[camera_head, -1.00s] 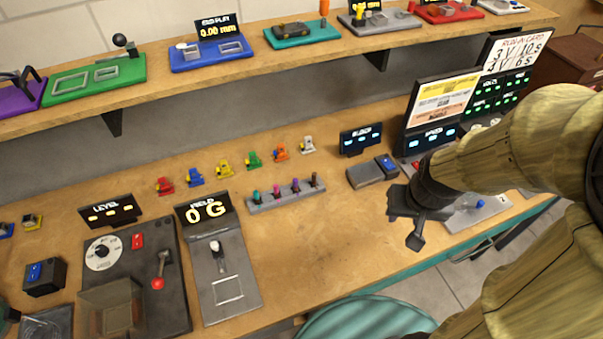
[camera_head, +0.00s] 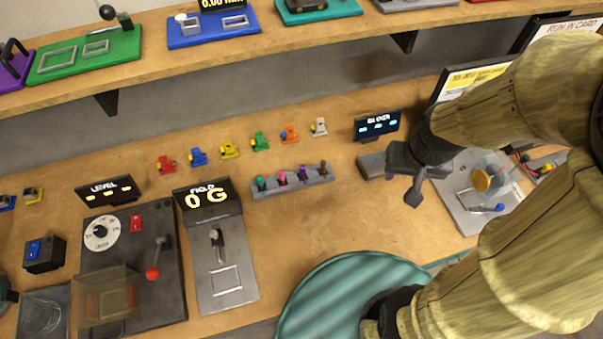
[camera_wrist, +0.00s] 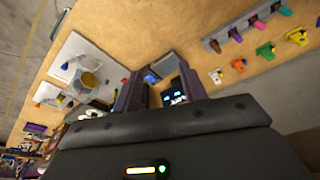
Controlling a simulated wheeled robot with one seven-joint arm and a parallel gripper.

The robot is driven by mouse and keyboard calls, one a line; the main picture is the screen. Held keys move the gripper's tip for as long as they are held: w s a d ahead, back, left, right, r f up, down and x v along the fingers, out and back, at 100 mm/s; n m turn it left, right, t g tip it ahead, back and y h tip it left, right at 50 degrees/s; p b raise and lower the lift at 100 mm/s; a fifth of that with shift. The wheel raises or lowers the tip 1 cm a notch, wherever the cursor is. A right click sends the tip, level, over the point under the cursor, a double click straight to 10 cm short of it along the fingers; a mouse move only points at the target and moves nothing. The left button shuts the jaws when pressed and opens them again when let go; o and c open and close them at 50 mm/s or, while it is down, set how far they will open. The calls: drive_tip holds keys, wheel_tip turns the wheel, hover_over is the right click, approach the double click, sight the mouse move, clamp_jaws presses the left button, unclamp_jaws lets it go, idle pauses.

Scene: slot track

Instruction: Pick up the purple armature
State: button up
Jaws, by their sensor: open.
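The purple armature (camera_head: 303,174) stands upright in a grey rack (camera_head: 262,193) on the bench, between a pink armature (camera_head: 282,178) and a brown one (camera_head: 323,168). A teal armature (camera_head: 261,184) stands at the rack's left end. In the wrist view the purple armature (camera_wrist: 235,34) shows at the upper right, outside my jaws. My gripper (camera_head: 424,184) is open and empty, above the bench to the right of the rack and apart from it. Its two fingers (camera_wrist: 160,85) show apart in the wrist view.
Small coloured pieces, such as a green one (camera_head: 260,141), lie in a row behind the rack. The field panel (camera_head: 228,294) stands at its left. A dark block with a display (camera_head: 377,126) stands at the right. Bare bench (camera_head: 310,225) lies in front of the rack. A shelf (camera_head: 255,55) runs above.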

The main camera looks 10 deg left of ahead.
drive_tip(key=w+a+f+n+g+b, duration=0.1)
drive_tip(key=w+a+f+n+b, duration=0.25)
drive_tip(key=w+a, duration=0.55)
drive_tip(key=n+g+b, duration=0.1)
drive_tip(key=n+g, duration=0.1)
drive_tip(key=n, duration=0.3)
hover_over(302, 167)
wheel_tip(302, 167, down, 4)
wheel_tip(302, 167, down, 12)
drive_tip(key=shift+d+f+p, duration=0.15)
drive_tip(key=shift+f+p, duration=0.1)
drive_tip(key=shift+p, duration=0.9)
drive_tip(key=shift+f+p, duration=1.15)
drive_tip(key=shift+f, duration=1.45)
clamp_jaws()
